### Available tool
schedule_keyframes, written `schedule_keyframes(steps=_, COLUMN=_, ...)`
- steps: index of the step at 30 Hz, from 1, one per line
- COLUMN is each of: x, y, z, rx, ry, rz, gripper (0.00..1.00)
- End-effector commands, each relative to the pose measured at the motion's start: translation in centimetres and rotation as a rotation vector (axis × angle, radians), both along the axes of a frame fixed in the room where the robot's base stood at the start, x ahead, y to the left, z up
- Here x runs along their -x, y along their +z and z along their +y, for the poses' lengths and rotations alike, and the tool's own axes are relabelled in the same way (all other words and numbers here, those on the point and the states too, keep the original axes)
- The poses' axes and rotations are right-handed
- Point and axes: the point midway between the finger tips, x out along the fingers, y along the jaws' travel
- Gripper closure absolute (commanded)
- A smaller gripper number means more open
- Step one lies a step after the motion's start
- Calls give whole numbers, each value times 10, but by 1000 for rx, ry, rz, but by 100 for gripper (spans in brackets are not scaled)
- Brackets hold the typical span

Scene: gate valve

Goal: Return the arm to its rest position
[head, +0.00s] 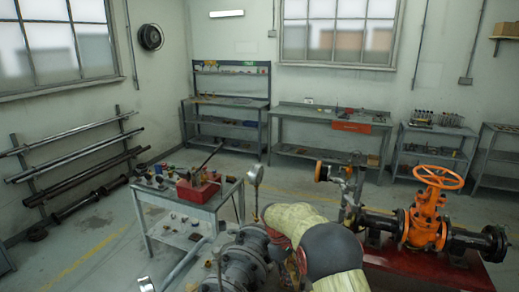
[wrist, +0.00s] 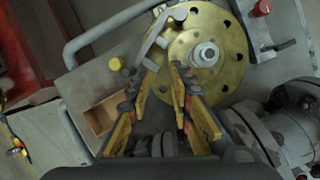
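In the wrist view my gripper (wrist: 161,76) has its two yellow-padded fingers apart with nothing between them. It hangs over a bench top, with a round brass flange (wrist: 232,48) and a grey angled tool (wrist: 152,40) beyond the fingertips. In the head view part of my arm (head: 332,250), dark grey with a pale cover, reaches across the bottom centre. My gripper cannot be clearly made out there. The orange gate valve (head: 426,226) with its orange handwheel (head: 440,177) stands on the pipe at the right, apart from my arm.
Grey flanged piping (head: 240,262) lies close beside my arm, with a pressure gauge (head: 255,174) rising from it. A small bench (head: 180,238) with a red toolbox (head: 198,188) stands left. Workbenches (head: 330,125) line the back wall. Open floor (head: 95,235) shows at left.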

Motion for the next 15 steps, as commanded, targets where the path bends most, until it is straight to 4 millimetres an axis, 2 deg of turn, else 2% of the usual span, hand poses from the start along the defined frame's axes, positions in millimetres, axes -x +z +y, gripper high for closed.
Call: schedule_keyframes(steps=15, x=121, y=90, z=-18, rx=-95, ry=-363, rz=-169, gripper=78)
